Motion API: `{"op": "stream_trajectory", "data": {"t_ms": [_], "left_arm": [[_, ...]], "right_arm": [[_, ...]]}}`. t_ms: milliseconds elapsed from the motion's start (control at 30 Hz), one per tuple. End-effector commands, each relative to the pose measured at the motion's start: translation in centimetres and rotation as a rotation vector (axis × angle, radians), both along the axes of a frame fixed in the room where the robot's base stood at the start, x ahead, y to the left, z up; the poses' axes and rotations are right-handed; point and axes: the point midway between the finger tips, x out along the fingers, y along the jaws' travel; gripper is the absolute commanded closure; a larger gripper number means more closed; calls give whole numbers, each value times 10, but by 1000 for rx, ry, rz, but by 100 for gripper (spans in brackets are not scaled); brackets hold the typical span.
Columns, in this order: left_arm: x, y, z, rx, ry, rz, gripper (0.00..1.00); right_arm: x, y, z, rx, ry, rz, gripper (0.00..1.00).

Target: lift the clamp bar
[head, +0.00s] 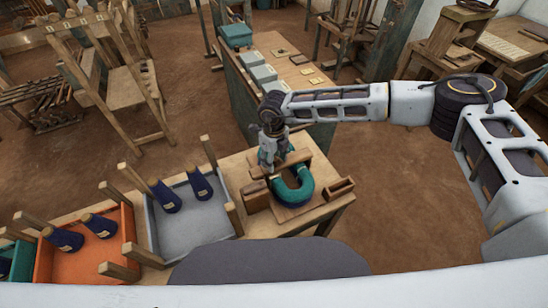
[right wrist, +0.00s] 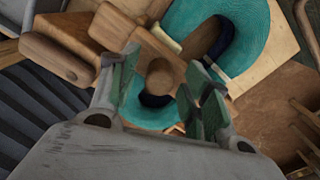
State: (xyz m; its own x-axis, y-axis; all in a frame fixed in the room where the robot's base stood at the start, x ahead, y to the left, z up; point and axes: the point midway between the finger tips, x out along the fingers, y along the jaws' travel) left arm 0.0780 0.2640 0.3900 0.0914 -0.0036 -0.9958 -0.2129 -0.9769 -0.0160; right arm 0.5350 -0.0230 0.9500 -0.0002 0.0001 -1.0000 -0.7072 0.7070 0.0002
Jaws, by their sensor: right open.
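The clamp bar, a wooden bar (head: 300,157), lies across the back of a teal U-shaped piece (head: 306,184) on the small wooden table. In the right wrist view the bar (right wrist: 150,47) carries a round wooden knob (right wrist: 159,75) with a dark base, and the teal piece (right wrist: 255,35) curves behind it. My right gripper (head: 272,162) is over the bar, pointing down. In the right wrist view its green-padded fingers (right wrist: 167,92) are open on either side of the knob; contact cannot be told. My left gripper is not in view.
A wooden block (head: 254,195) and a small open wooden box (head: 340,188) flank the teal piece. Grey (head: 190,230) and orange (head: 85,258) trays with dark blue cones stand at left. A bench with bins (head: 262,74) stands behind.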

Motion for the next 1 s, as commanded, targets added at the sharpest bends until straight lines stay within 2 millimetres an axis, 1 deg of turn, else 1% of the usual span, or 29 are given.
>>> {"op": "stream_trajectory", "data": {"t_ms": [100,367,733,1000], "left_arm": [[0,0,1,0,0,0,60],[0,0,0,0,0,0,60],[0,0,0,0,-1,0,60],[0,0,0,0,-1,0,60]], "right_arm": [[0,0,-3,-1,1,0,52],[0,0,-4,0,0,0,52],[0,0,-4,0,0,0,100],[0,0,-3,1,0,-1,100]]}}
